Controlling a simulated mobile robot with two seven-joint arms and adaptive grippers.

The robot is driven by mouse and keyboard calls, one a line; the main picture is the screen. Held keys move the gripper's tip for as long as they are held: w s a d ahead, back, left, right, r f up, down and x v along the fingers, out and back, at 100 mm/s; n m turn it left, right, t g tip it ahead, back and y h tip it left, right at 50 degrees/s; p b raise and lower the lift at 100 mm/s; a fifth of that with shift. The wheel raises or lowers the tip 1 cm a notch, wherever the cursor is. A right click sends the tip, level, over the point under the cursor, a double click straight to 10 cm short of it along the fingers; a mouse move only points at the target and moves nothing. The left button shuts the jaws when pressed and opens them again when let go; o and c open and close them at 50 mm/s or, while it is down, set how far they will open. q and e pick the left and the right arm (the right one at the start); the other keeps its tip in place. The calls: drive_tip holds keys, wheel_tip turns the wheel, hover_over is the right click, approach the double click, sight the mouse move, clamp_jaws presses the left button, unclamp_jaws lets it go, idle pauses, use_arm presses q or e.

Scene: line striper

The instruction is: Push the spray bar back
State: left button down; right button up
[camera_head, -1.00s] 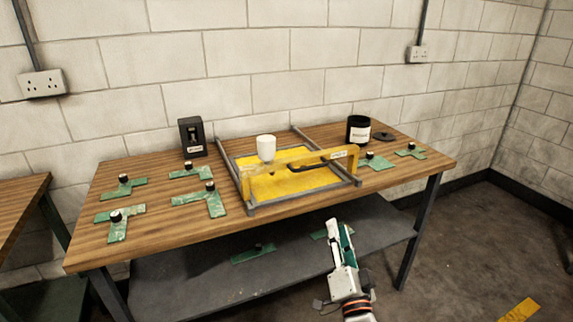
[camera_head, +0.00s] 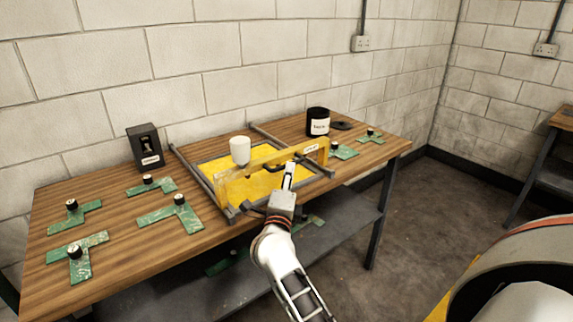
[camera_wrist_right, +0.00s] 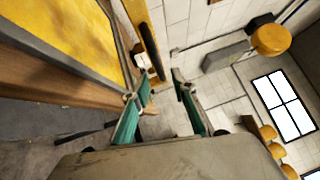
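The yellow spray bar (camera_head: 228,191) spans the frame over the yellow bed (camera_head: 262,183) on the workbench, with a white cup (camera_head: 240,150) at it and a dark handle on its right half. My right gripper (camera_head: 289,168) reaches up from the front edge and overlaps the bar's right half in the head view. The yellow bar (camera_wrist_right: 143,38) shows just beyond the left finger. I cannot tell whether they touch. My left gripper is not in view.
The grey side rails (camera_head: 200,180) flank the bed. Green L-shaped plates with black knobs (camera_head: 171,215) lie left and right of the frame. A black box (camera_head: 146,148) stands at the back left, and a black pot (camera_head: 318,122) at the back right.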

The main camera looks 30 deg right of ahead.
sight(282, 160)
drive_tip(key=x, duration=0.5)
drive_tip(key=shift+w+d+r, duration=0.1)
drive_tip(key=shift+w+d, duration=0.05)
drive_tip(key=shift+w, duration=0.15)
clamp_jaws()
